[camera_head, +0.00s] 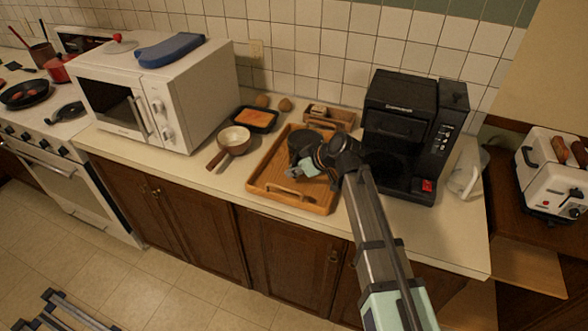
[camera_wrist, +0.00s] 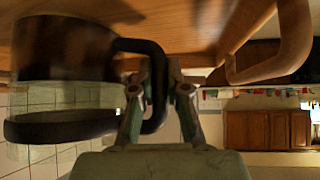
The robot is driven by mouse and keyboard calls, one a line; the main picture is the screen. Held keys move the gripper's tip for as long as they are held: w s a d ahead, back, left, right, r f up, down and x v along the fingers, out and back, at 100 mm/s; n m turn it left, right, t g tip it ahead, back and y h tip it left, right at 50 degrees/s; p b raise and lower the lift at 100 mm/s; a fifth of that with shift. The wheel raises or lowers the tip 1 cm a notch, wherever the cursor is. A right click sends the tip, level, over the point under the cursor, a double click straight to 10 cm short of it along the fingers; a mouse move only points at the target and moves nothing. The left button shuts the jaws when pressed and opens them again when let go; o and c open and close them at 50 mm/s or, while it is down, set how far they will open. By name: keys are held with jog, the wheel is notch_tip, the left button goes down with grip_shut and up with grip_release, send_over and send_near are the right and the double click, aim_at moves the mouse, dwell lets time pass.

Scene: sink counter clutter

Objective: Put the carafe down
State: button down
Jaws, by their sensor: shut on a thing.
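The dark carafe (camera_head: 300,141) is in the head view over the back part of the wooden tray (camera_head: 326,209), partly hidden by my wrist. In the wrist view, the carafe (camera_wrist: 62,48) is at the left, upside down in the picture, with its base side close to the tray's wooden surface. I cannot tell whether it touches the tray. My gripper (camera_wrist: 160,88) is shut on the black carafe handle (camera_wrist: 136,45), which passes between its fingers. My gripper also shows in the head view (camera_head: 308,170), above the tray.
A black coffee machine (camera_head: 402,120) stands close to the right of the tray. A pan (camera_head: 234,140) and a dark baking dish (camera_head: 256,118) are left of it. A small wooden box (camera_head: 330,116) is behind. Bare counter lies in front of the coffee machine.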

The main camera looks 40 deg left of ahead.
jog(key=shift+f, duration=0.15)
jog(key=shift+f, duration=0.15)
jog(key=c, duration=1.2)
grip_release()
jog(key=shift+r, duration=0.3)
jog(key=shift+d+r, duration=0.15)
jog(key=shift+d, duration=0.15)
jog(key=b+v, duration=0.3)
jog(key=v, duration=0.8)
jog(key=shift+r, duration=0.1)
